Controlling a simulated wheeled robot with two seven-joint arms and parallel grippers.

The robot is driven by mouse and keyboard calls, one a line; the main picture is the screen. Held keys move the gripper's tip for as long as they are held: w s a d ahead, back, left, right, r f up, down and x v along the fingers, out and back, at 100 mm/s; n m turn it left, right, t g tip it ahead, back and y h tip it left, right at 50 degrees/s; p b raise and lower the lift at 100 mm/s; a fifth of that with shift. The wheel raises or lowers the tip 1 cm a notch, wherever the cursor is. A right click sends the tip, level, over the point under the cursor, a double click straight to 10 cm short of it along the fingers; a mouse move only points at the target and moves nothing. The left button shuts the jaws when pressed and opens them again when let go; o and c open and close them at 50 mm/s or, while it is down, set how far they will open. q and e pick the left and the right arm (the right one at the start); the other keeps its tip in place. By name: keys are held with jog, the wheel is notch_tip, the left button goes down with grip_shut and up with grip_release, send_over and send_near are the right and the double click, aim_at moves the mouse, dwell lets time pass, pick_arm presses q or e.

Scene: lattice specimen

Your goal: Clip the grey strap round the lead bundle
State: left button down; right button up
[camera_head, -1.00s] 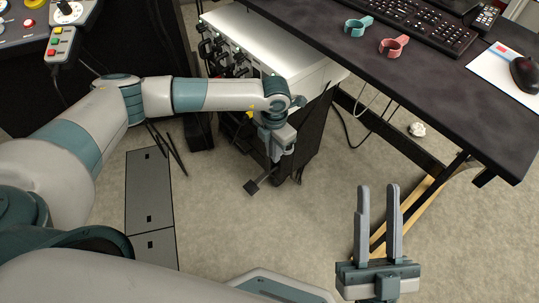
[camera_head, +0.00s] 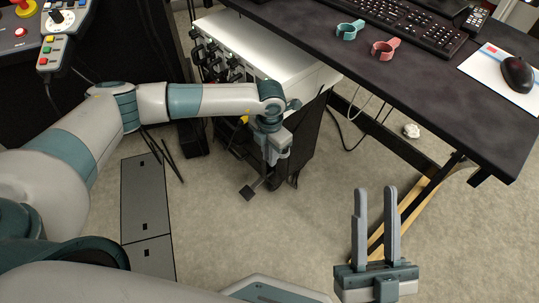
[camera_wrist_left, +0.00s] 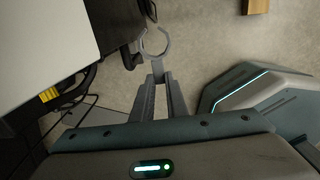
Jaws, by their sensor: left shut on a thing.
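The grey strap (camera_wrist_left: 168,37) is an open ring with a short tab, seen in the left wrist view. My left gripper (camera_wrist_left: 159,78) is shut on its tab, and the ring extends beyond the fingertips. In the head view my left gripper (camera_head: 266,183) points down beside the white-topped unit; I cannot make out the strap there. Dark leads (camera_head: 212,60) hang at the unit's front, and dark cables (camera_wrist_left: 75,98) show left in the wrist view. I cannot tell which are the lead bundle, or whether the ring touches any. My right gripper (camera_head: 376,190) is open and empty above the floor.
The white-topped unit (camera_head: 280,48) stands partly under the dark desk (camera_head: 430,90). On the desk are a teal clip (camera_head: 349,29), a pink clip (camera_head: 384,49), a keyboard and a mouse. A control panel is at upper left. Carpet below is mostly clear.

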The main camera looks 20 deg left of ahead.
pick_arm(q)
jog(key=shift+w+d+b, duration=0.4)
jog(key=shift+w, duration=0.35)
jog(key=shift+w+d+b, duration=0.4)
jog(key=shift+w, duration=0.3)
dwell(1.9)
jog(key=c, duration=1.2)
grip_release()
jog(key=shift+r, duration=0.15)
jog(key=shift+r+p, duration=1.75)
jog(key=shift+r, duration=0.6)
notch_tip(320, 180, up, 8)
jog(key=p, duration=0.1)
jog(key=shift+f, duration=0.25)
